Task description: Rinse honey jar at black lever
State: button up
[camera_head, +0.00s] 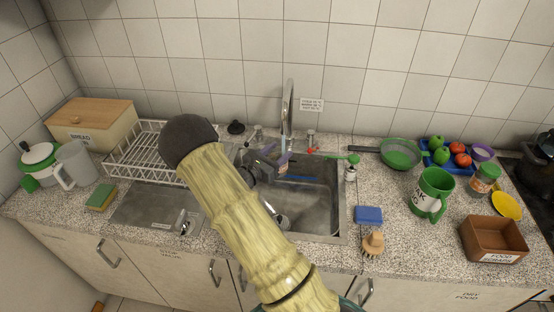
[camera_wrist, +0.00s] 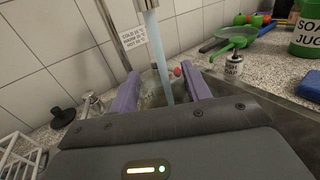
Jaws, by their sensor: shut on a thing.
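My gripper (camera_wrist: 162,92) has its two purple fingers on either side of a clear glass object, which looks like the jar (camera_wrist: 153,91). It is mostly hidden behind the gripper body. A pale blue stream of water (camera_wrist: 161,50) falls from the spout (camera_wrist: 147,5) between the fingers, at or just in front of the jar. In the head view, my gripper (camera_head: 277,160) is over the back of the sink (camera_head: 318,213), under the tall curved tap (camera_head: 290,100). A black knob-like piece (camera_head: 236,127) stands left of the tap; I cannot tell if it is the lever.
A red-tipped fitting (camera_head: 311,137) stands right of the tap. A dish rack (camera_head: 145,153) is left of the sink.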

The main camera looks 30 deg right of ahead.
jog(key=shift+s+d, duration=0.1)
jog(key=shift+d, duration=0.05)
jog(key=shift+s+d, duration=0.2)
jog(key=shift+d, duration=0.15)
jog(key=shift+w+a, duration=0.1)
jog(key=shift+a, duration=0.05)
dwell(0.3)
jog(key=shift+w+a, duration=0.25)
jog(key=shift+a, duration=0.1)
jog(key=shift+s+d, duration=0.1)
dwell(0.4)
jog(key=shift+s+d, duration=0.25)
jog(key=shift+d, duration=0.15)
dwell(0.4)
jog(key=s+a, duration=0.4)
jog(key=s, duration=0.3)
dwell(0.8)
